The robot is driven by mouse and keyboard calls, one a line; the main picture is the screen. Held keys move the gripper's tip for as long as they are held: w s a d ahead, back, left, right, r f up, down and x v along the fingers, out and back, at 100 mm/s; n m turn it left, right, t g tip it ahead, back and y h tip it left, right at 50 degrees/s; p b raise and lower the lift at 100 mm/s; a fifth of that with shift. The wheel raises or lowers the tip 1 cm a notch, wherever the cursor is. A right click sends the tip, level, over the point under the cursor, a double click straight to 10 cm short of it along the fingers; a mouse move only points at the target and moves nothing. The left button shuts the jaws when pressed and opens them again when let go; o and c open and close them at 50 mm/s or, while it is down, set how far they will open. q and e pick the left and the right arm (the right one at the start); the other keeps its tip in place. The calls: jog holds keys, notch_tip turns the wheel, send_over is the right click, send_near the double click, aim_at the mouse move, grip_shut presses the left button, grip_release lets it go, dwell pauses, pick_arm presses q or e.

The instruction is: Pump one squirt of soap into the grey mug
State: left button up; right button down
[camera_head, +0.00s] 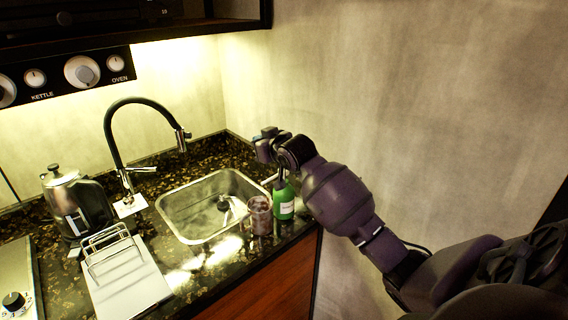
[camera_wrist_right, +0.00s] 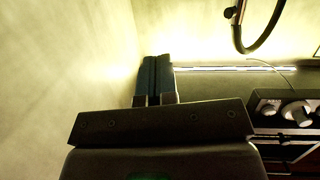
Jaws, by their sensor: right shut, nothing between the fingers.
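A green soap bottle (camera_head: 284,203) with a white label and a dark pump top stands at the counter's right front corner, by the sink. A greyish-brown mug (camera_head: 260,217) stands just left of it, close against it in the picture. My right gripper (camera_head: 262,140) is above the bottle and a little behind its top in the head view; whether it touches the pump cannot be told. Its fingers (camera_wrist_right: 156,80) are shut together and empty in the wrist view. The bottle and mug do not show in the wrist view. My left gripper is not in view.
A sink (camera_head: 213,204) with a black tap (camera_head: 115,130) lies left of the mug. A kettle (camera_head: 76,203), a white board with a wire rack (camera_head: 122,270) and a cooker edge (camera_head: 18,285) are further left. A wall rises close on the right.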

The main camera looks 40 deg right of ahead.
jog(key=w+d+r+m+g+p, duration=0.2)
jog(key=w+d+r+m, duration=0.1)
jog(key=d+r, duration=0.4)
jog(key=s+f+m+g+y, duration=0.2)
jog(key=s+f+m+g, duration=0.2)
jog(key=g, duration=0.2)
jog(key=shift+s+f, duration=0.2)
jog(key=shift+d, duration=0.1)
jog(key=shift+f, duration=4.4)
jog(key=shift+f, duration=0.15)
jog(key=shift+f, duration=0.25)
